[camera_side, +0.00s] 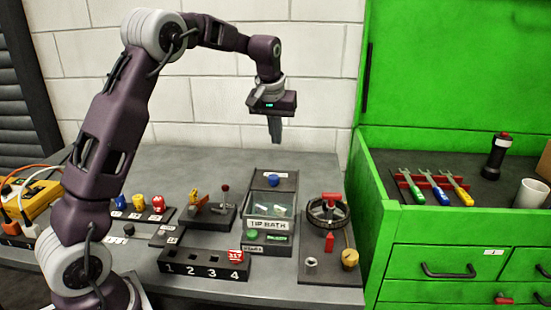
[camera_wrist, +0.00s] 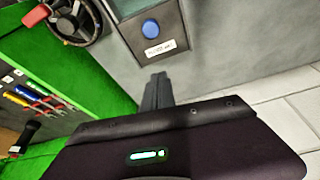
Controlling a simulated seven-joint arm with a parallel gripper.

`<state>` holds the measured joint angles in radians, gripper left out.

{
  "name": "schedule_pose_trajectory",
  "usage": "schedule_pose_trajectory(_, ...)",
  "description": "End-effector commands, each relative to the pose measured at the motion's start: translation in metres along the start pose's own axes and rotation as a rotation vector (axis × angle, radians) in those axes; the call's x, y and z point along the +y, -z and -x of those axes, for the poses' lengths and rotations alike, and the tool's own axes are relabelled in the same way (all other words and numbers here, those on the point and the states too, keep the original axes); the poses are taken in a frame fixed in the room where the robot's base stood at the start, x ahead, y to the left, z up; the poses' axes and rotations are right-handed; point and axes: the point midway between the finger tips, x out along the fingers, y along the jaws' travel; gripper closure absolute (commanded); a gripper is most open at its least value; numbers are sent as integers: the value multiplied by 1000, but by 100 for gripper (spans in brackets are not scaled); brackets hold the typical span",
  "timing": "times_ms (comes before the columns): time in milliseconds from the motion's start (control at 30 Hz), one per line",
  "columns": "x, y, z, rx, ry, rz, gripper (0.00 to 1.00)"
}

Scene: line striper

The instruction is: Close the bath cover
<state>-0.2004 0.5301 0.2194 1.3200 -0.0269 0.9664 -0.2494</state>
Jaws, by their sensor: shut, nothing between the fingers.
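The tip bath (camera_side: 268,225) is a dark box with a "TIP BATH" label on its front, right of centre in the side view. A dark flat panel with a round blue knob (camera_side: 272,180) lies at its back end. In front of that panel the greenish inside with pale pieces shows; I cannot tell whether it is open or under something clear. The wrist view shows the blue knob (camera_wrist: 151,29) on its panel with a small label. My gripper (camera_side: 275,140) is shut and empty, pointing down, above and behind the bath, apart from it. Its fingers also show in the wrist view (camera_wrist: 157,90).
A handwheel (camera_side: 328,210) stands right of the bath, and a numbered block (camera_side: 205,265) sits front left. A small stand with a lever (camera_side: 210,212) is to the left. A green tool cabinet (camera_side: 440,220) rises at the right. Behind the bath is bare bench and a white wall.

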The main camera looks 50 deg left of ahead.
Motion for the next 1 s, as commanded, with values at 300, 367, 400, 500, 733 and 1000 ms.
schedule_pose_trajectory(300, 0, -2, -64, -6, 0, -2, 100)
schedule_pose_trajectory(367, 0, -2, -77, -6, 1, -2, 100)
schedule_pose_trajectory(400, 0, -2, -86, -5, 0, -2, 100)
schedule_pose_trajectory(500, 1, -12, -91, -3, -2, -4, 100)
schedule_pose_trajectory(733, 1, -37, -83, 0, -2, -5, 100)
schedule_pose_trajectory(1000, 1, -40, -83, 0, -1, -4, 100)
